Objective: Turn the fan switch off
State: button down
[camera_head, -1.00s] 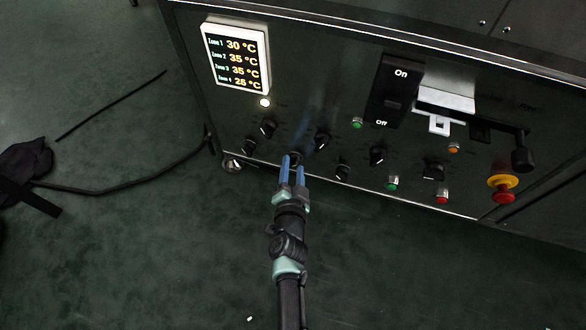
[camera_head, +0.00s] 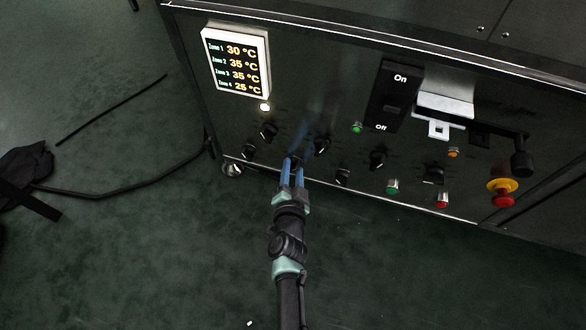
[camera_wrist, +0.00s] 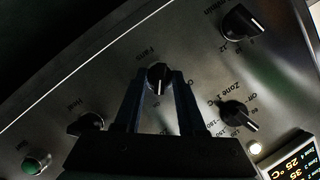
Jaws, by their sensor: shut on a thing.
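The fan switch is a small black rotary knob (camera_wrist: 159,76) with a white pointer line, under a label that seems to read "Fans" in the wrist view. In the head view the knob (camera_head: 298,159) sits low on the dark control panel, partly hidden by my fingers. My gripper (camera_head: 292,163) reaches it from the front with blue fingers. In the wrist view my gripper (camera_wrist: 162,80) has one finger on each side of the knob, shut on it.
Other black knobs sit close by, including one labelled Zone 1 (camera_wrist: 238,115) and one labelled Heat (camera_wrist: 91,122). A temperature display (camera_head: 236,62) is at the upper left. A large On/Off switch (camera_head: 392,95) and an emergency stop (camera_head: 503,190) are to the right.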

jog(key=n+p, duration=0.1)
jog(key=p, duration=0.2)
jog(key=shift+a+r+h, duration=0.15)
jog(key=shift+r+h, duration=0.15)
jog(key=shift+r, duration=0.1)
jog(key=n+g+p, duration=0.1)
jog(key=p, duration=0.1)
jog(key=shift+h+p, duration=0.3)
jog(key=shift+p, duration=0.1)
jog(key=shift+a+f+n+h+p, duration=0.15)
jog(key=shift+n+h+p, duration=0.25)
jog(key=shift+n+p, duration=0.25)
jog(key=shift+w+a+f+n+g+h+b, duration=0.15)
jog(key=shift+n+g+h+b, duration=0.35)
jog(key=shift+n+h, duration=0.75)
jog(key=shift+d+f+n+g+h+b, duration=0.15)
jog(key=shift+n+h+b, duration=0.55)
jog(key=shift+n, duration=0.9)
jog(key=shift+w+a+n+h+b, duration=0.1)
jog(key=shift+a+n+h+b, duration=0.05)
jog(key=shift+n+h+b, duration=0.4)
jog(key=shift+r+n+b, duration=0.15)
jog(key=shift+n+b, duration=0.2)
